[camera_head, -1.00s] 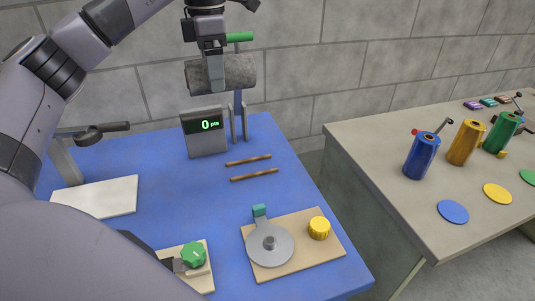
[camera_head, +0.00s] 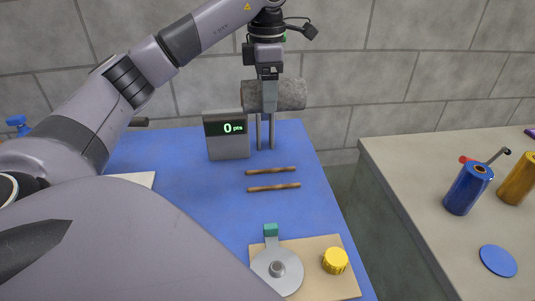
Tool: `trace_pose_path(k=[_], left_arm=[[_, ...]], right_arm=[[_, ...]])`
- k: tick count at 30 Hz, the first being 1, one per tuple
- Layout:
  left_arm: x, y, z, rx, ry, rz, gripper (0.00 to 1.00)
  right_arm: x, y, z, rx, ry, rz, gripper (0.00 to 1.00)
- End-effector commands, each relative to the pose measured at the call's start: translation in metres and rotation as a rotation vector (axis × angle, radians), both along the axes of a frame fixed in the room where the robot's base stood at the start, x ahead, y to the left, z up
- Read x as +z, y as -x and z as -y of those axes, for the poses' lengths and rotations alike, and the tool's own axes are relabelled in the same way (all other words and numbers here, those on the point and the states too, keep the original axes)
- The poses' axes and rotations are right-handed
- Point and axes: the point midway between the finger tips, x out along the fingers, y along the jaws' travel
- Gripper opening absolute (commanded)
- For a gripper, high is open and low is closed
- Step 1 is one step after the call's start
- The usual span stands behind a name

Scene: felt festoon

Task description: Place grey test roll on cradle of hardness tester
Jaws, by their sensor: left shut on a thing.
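My left gripper (camera_head: 268,92) is shut on the grey test roll (camera_head: 290,95), a rough, felt-like cylinder held level. One finger shows in front of the roll; the other is hidden. The grey hardness tester (camera_head: 227,137), with a display reading 0 pts, stands on the blue table. The roll appears above and to the right of its display, over two thin upright posts (camera_head: 264,132). I cannot tell whether it touches them. Two parallel brown rods (camera_head: 274,187) lie in front; I cannot tell which part is the cradle. My right gripper is not in view.
A beige board (camera_head: 318,280) with a grey disc and yellow knob (camera_head: 335,261) is at the front. On the separate grey table (camera_head: 420,180) at right stand a blue cylinder (camera_head: 466,189) and a yellow one (camera_head: 517,178). A concrete block wall is behind.

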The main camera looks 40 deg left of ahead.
Motion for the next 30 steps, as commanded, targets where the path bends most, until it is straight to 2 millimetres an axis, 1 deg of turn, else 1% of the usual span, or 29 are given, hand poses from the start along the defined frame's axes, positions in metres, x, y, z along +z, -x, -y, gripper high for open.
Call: trace_pose_path(k=[1, 18, 21, 25, 30], left_arm=[[-0.016, 0.0, 0.001, -0.003, 0.003, -0.003, 0.37], [-0.13, 0.001, 0.001, -0.002, 0.003, -0.002, 0.37], [-0.148, 0.001, 0.001, -0.001, 0.001, -0.005, 0.37], [-0.167, 0.001, 0.0, 0.0, 0.001, -0.002, 0.37], [-0.178, 0.0, 0.0, -0.001, 0.0, 0.0, 0.37]], right_arm=[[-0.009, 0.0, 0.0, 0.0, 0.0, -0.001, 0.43], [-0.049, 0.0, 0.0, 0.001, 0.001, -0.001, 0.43], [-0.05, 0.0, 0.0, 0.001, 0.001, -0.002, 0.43], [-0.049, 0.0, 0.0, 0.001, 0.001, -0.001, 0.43], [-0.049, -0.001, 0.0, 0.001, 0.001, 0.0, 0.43]])
